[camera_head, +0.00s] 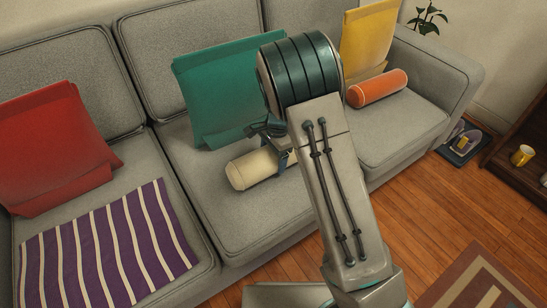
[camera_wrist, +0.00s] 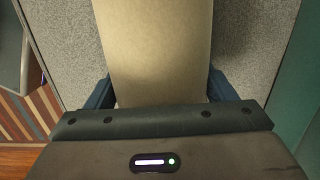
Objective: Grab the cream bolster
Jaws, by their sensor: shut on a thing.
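The cream bolster (camera_head: 252,169) lies on the grey sofa's middle seat, in front of the green cushion. My arm hides its right end in the head view. My gripper (camera_head: 284,158) is at the bolster's right part, with a finger against its side. In the wrist view the bolster (camera_wrist: 152,50) runs up the middle of the picture between the two blue fingers of my gripper (camera_wrist: 156,92), which is shut on it. I cannot tell whether the bolster is clear of the seat.
The green cushion (camera_head: 215,85) leans behind the bolster. A red cushion (camera_head: 52,145) and a striped purple blanket (camera_head: 105,245) are on the left. A yellow cushion (camera_head: 368,45) and an orange bolster (camera_head: 377,88) are on the right. Bare seat (camera_head: 190,165) lies left of the bolster.

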